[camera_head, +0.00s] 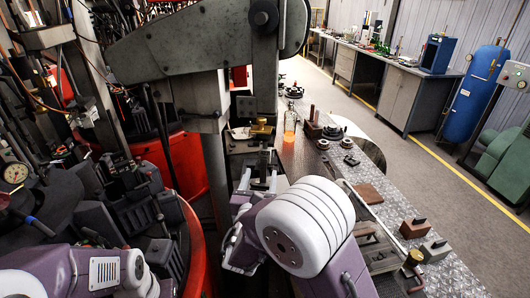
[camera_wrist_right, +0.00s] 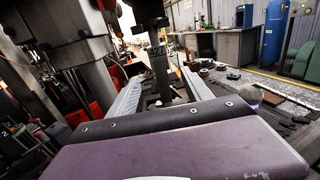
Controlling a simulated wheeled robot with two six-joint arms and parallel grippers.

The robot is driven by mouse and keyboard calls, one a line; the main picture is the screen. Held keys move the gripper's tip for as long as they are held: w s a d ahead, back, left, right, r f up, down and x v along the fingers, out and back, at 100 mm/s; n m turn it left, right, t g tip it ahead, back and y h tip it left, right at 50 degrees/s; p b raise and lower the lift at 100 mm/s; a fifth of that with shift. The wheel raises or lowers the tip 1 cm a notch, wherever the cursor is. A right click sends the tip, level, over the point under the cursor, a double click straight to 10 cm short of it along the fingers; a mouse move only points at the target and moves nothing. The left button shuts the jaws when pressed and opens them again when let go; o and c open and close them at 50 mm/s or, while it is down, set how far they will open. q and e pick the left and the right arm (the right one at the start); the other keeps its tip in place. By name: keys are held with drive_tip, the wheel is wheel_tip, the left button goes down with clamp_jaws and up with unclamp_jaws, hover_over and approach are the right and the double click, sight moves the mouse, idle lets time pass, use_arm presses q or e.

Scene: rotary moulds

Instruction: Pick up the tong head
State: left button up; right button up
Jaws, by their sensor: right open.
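My right gripper (camera_head: 259,180) reaches forward at the middle of the head view, its two pale fingers apart. In the right wrist view the open fingers (camera_wrist_right: 162,88) point away from me. A dark upright metal piece, probably the tong head (camera_wrist_right: 159,68), stands in line with the gap between them. It also shows in the head view as a small dark shape (camera_head: 263,160) just beyond the fingertips. Its lower part is partly hidden, and I cannot tell whether the fingers touch it. My left arm enters at the lower left; its gripper is out of view.
A glowing orange bottle (camera_head: 290,121) stands on the metal table (camera_head: 335,180) beyond my right gripper. Wooden-handled blocks (camera_head: 413,227) and a long rod (camera_head: 368,208) lie to the right. A grey machine column (camera_head: 217,170) and red machinery (camera_head: 180,160) crowd the left.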

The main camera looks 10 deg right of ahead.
sight(263, 166)
drive_tip(key=shift+w+d, duration=0.15)
drive_tip(key=shift+w, duration=0.15)
drive_tip(key=p+x, duration=0.1)
drive_tip(key=x, duration=0.1)
drive_tip(key=shift+w+d+r, duration=0.1)
drive_tip(key=shift+w+d, duration=0.05)
drive_tip(key=shift+w, duration=0.15)
drive_tip(key=shift+w+d+f, duration=0.1)
drive_tip(key=shift+w+f, duration=0.1)
drive_tip(key=shift+w, duration=0.25)
drive_tip(key=p+x, duration=0.3)
drive_tip(key=x, duration=0.1)
drive_tip(key=shift+w+d, duration=0.1)
drive_tip(key=shift+w, duration=0.25)
drive_tip(key=shift+w+f, duration=0.15)
drive_tip(key=shift+w, duration=0.1)
drive_tip(key=shift+s, duration=0.15)
drive_tip(key=c, duration=0.6)
clamp_jaws()
